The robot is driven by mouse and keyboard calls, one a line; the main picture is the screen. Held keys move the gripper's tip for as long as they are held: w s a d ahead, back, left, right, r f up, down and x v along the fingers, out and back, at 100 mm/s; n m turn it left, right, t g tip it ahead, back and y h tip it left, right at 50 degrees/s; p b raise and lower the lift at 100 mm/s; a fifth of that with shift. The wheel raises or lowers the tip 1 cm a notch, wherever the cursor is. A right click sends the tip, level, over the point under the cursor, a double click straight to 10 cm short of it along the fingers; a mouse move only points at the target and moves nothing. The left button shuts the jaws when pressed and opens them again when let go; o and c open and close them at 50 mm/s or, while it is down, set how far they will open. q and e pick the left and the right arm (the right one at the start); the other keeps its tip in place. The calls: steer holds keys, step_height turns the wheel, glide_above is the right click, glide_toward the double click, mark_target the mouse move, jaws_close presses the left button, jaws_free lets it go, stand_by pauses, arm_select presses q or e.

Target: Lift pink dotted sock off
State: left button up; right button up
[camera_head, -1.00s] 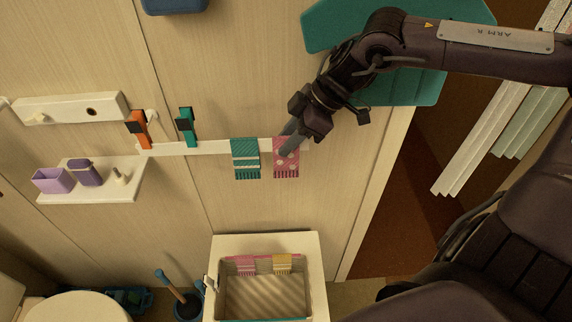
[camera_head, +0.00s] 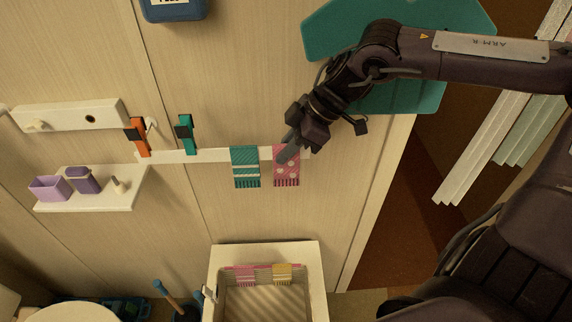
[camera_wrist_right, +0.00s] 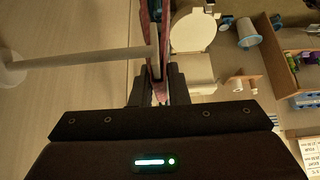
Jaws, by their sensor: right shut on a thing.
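The pink dotted sock (camera_head: 287,172) hangs from the white wall rail (camera_head: 210,155), at its right end, with a fringe-like lower edge. My right gripper (camera_head: 288,154) is at the sock's upper part, shut on it. In the right wrist view the sock (camera_wrist_right: 157,92) is a thin reddish strip between the two dark fingers of the gripper (camera_wrist_right: 158,92), beside the pale rail (camera_wrist_right: 90,58). A teal striped sock (camera_head: 245,167) hangs just left of the pink one. My left gripper is in neither view.
Orange (camera_head: 138,137) and teal (camera_head: 186,134) clips sit at the rail's left part. A small shelf (camera_head: 110,203) holds purple containers. Below stands a basket (camera_head: 316,280) with pink and yellow pieces over its rim. A teal panel (camera_head: 330,28) is behind my right arm.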

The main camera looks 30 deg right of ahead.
step_height(320, 180, up, 14)
steer(key=p, duration=1)
steer(key=shift+f, duration=0.25)
